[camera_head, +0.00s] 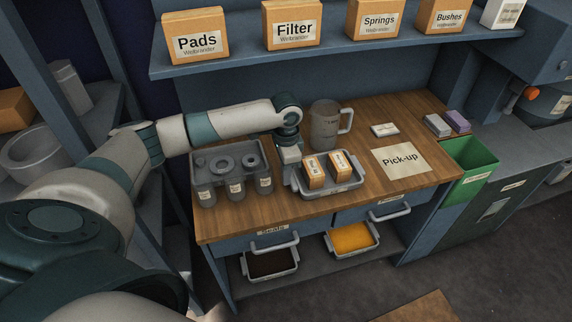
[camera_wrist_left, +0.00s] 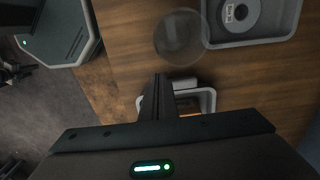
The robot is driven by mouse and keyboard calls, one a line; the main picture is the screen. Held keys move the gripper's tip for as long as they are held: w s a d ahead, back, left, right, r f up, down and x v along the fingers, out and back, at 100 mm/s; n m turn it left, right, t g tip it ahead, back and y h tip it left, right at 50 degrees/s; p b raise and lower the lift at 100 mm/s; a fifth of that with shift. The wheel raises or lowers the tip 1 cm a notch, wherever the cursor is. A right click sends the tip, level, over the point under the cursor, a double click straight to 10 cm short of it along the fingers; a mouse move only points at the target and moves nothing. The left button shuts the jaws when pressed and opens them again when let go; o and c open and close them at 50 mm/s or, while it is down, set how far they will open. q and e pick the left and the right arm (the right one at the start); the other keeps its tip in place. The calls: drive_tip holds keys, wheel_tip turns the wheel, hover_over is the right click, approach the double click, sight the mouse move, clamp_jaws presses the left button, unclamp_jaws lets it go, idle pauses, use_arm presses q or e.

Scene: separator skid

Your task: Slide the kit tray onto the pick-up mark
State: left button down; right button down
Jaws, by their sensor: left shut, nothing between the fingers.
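The kit tray (camera_head: 338,189) is a grey tray with two orange-and-white boxes (camera_head: 328,168) standing in it. It sits on the wooden bench top, left of the pick-up mark (camera_head: 401,159), a pale sheet lettered "Pick-up", with bare wood between them. My left gripper (camera_head: 291,178) is shut and empty, pointing down at the tray's left end. Its closed fingers show in the left wrist view (camera_wrist_left: 161,82), beside a pale rim piece (camera_wrist_left: 207,98) that is partly hidden. I cannot tell whether the fingers touch the tray. My right gripper is out of view.
A grey parts rack (camera_head: 225,162) with rings and jars stands left of the tray. A small white block (camera_head: 384,130) lies behind the mark. A green bin (camera_head: 470,168) is at the bench's right end.

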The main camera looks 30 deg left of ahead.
use_arm(q)
drive_tip(key=shift+f+p, duration=0.35)
drive_tip(key=shift+f, duration=1.75)
